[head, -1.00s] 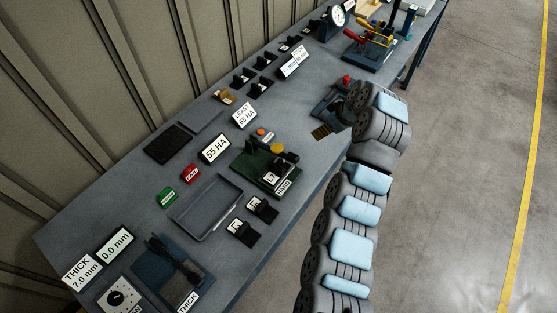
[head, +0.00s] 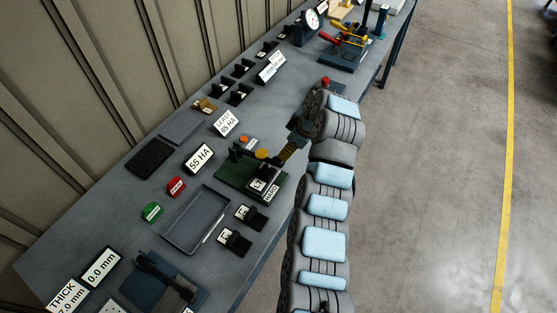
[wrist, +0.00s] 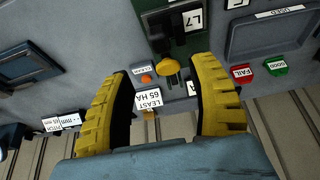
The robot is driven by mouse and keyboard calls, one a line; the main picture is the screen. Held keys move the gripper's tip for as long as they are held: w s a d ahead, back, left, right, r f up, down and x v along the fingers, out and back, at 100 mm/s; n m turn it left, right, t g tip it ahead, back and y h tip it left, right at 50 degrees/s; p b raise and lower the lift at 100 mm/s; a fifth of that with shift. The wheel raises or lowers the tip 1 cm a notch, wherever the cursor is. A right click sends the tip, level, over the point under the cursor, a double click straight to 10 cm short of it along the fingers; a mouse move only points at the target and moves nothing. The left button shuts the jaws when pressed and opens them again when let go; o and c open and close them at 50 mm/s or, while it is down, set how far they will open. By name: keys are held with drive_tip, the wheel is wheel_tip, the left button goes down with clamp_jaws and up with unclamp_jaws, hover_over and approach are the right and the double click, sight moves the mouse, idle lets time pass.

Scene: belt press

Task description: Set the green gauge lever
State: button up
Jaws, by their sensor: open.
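The green gauge (head: 232,181) stands on the bench, with a dark lever arm and a yellow knob (head: 261,154) on its top side. In the wrist view my gripper (wrist: 160,68) is open and empty, and the yellow knob (wrist: 172,66) shows between the lines of the two fingertips. No contact is visible, and the exact gap in depth is unclear.
A grey tray (head: 183,232) and small black-based blocks (head: 250,216) lie nearby. A red-handled press (head: 345,45) stands at the far end.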

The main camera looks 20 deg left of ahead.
sight(279, 160)
drive_tip(key=shift+p+x, duration=0.45)
drive_tip(key=shift+x, duration=4.6)
drive_tip(key=shift+f, duration=0.1)
clamp_jaws()
